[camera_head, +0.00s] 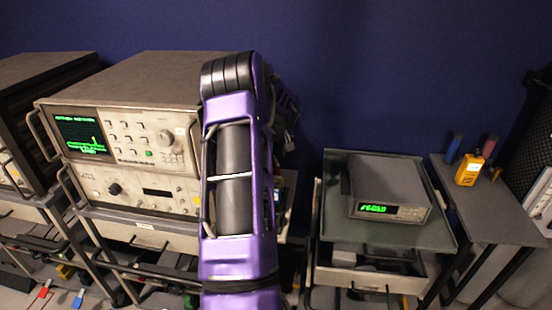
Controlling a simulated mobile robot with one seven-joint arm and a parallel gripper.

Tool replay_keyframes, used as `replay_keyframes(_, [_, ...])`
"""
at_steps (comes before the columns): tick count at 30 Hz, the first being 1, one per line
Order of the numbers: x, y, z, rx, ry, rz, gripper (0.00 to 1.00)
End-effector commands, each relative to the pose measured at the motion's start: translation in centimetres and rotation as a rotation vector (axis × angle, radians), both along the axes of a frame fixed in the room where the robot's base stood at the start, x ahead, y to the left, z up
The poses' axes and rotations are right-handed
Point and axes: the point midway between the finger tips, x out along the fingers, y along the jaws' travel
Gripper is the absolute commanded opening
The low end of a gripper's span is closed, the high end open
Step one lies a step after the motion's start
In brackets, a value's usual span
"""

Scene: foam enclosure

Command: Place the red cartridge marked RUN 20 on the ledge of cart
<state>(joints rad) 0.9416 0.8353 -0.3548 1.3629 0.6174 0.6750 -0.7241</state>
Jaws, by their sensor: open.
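A reddish cylinder (490,146) stands at the back of the grey side table on the right; a small red object (44,290) lies low at the far left. I can read no RUN 20 mark on either, so I cannot tell which is the cartridge. One cart (165,238) at left carries stacked instruments and has a pale front edge with a label. Another cart (335,222) at centre right has a greenish top with a raised rim. My purple arm rises between them and hides part of the left cart. My gripper's fingers cannot be made out.
A grey meter with green digits (388,188) sits on the centre-right cart. A yellow handheld meter (470,169) and a blue cylinder (453,147) stand on the side table (495,205). A small blue object (78,299) lies low at left. A dark blue wall closes the back.

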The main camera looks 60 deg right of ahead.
Motion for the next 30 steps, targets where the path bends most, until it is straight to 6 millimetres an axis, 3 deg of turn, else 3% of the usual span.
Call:
replay_keyframes(3, [-0.7,0.7,2.6,-0.003,-0.001,0.0,0.45])
replay_keyframes(10, [-1.5,1.8,5.7,-0.001,-0.001,0.0,0.45])
replay_keyframes(30, [-1.8,2.0,6.4,0.001,0.001,0.0,0.45])
